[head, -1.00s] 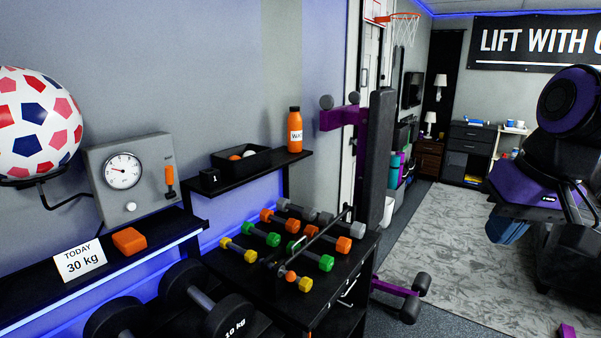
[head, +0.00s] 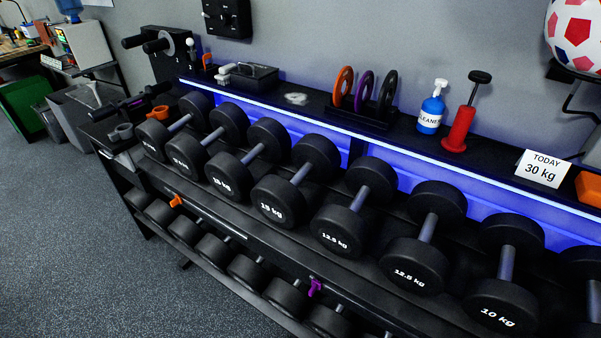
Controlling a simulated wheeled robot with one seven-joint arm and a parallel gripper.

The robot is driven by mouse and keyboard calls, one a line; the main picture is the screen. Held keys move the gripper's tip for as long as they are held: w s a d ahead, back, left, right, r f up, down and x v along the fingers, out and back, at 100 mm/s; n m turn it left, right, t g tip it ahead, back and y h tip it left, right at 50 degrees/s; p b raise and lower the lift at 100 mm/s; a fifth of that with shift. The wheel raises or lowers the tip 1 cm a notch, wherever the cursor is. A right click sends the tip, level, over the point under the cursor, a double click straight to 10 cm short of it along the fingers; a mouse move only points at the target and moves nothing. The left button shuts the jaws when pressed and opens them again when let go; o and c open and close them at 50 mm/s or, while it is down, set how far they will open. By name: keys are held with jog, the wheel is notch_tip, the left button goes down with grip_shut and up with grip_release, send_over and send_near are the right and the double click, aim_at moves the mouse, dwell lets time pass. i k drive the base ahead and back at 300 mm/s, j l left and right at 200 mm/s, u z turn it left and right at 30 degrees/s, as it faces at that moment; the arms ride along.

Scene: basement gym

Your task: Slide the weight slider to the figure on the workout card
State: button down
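The workout card (head: 542,168) stands on the ledge at the right of the head view. It is white and reads "TODAY 30 kg". I cannot pick out the weight slider for certain in this view. A black device with handles and a white knob (head: 165,55) stands at the back left; its markings are too small to read surely. My gripper is not in view.
A rack (head: 150,177) of black dumbbells fills the middle, with a second row below. On its ledge stand a blue cleaner bottle (head: 431,113), a red pump (head: 461,128) and upright coloured discs (head: 363,90). Grey floor (head: 70,250) at left is free.

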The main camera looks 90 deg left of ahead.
aim_at(174, 203)
jog(key=u, duration=3.6)
